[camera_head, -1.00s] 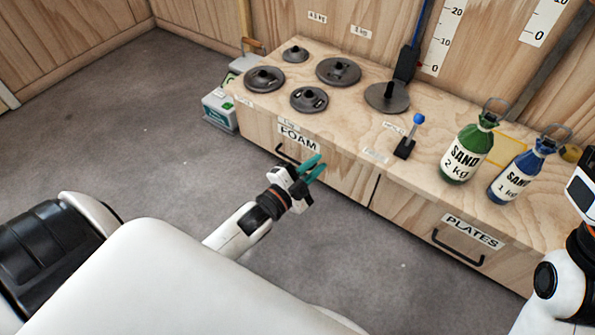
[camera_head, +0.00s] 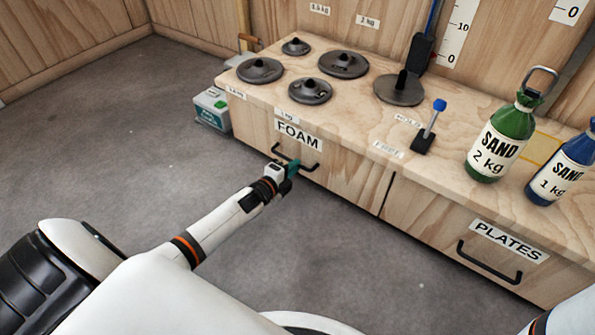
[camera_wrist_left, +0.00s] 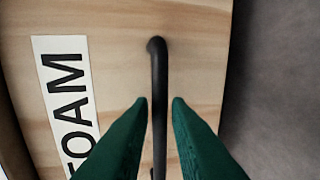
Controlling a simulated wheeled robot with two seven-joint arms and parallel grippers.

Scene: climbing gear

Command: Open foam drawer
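The foam drawer (camera_head: 336,172) is a wooden front in the left half of the bench, with a FOAM label (camera_head: 299,135) and a black bar handle (camera_head: 281,153). It looks shut, flush with the bench front. My left gripper (camera_head: 295,168) is at the handle. In the left wrist view its two green fingers (camera_wrist_left: 159,103) are apart, with the black handle bar (camera_wrist_left: 159,75) running between them; a narrow gap shows on each side. The FOAM label (camera_wrist_left: 66,95) is left of the bar there. My right gripper is out of view; only part of my right arm shows at the lower right.
The bench top (camera_head: 345,115) holds several dark weight plates (camera_head: 311,90), a blue-knobbed lever (camera_head: 430,125), a green sand bottle (camera_head: 497,140) and a blue one (camera_head: 567,170). The plates drawer (camera_head: 460,235) is to the right. The grey floor (camera_head: 330,240) in front is clear.

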